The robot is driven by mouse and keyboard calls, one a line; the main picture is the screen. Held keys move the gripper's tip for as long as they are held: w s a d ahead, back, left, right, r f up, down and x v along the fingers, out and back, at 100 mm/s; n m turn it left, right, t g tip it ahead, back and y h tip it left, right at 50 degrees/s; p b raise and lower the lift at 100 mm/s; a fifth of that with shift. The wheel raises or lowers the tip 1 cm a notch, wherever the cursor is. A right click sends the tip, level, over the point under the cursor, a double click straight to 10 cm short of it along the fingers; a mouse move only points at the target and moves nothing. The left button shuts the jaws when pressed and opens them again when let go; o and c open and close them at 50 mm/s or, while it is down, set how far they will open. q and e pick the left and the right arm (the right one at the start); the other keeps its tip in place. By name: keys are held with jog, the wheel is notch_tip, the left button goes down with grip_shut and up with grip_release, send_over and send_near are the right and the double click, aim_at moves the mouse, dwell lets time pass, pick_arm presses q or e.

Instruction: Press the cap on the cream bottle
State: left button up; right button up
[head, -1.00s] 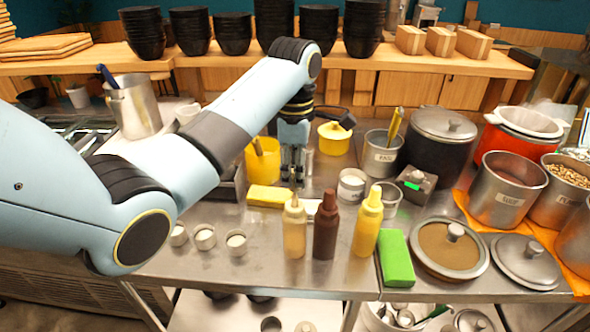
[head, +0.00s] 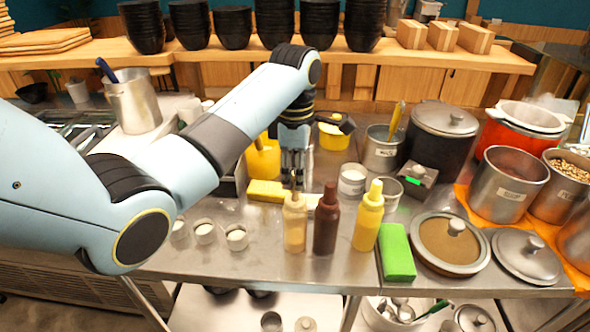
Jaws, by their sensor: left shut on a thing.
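The cream bottle (head: 295,225) stands upright on the steel counter, the leftmost of three squeeze bottles. Its pale nozzle cap (head: 294,200) points up. My left gripper (head: 293,184) points straight down directly above the bottle, its fingers shut at the cap's tip. The fingers cover the top of the cap, so I cannot see exactly how cap and bottle neck meet. My right gripper is not in view.
A brown bottle (head: 326,222) and a yellow bottle (head: 368,218) stand close to the right. A yellow sponge (head: 265,190) lies behind the bottles, a green block (head: 397,252) at the right. Small white-filled cups (head: 236,238) sit to the left.

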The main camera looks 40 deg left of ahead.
pick_arm(q)
jog(key=shift+f, duration=0.4)
jog(key=shift+f, duration=0.1)
jog(key=shift+f, duration=0.4)
jog(key=shift+f+p, duration=0.2)
jog(key=shift+p, duration=0.15)
dwell(0.3)
jog(key=o, duration=1.2)
jog(key=shift+o, duration=0.2)
jog(key=shift+r, duration=3.25)
jog(key=shift+c, duration=0.4)
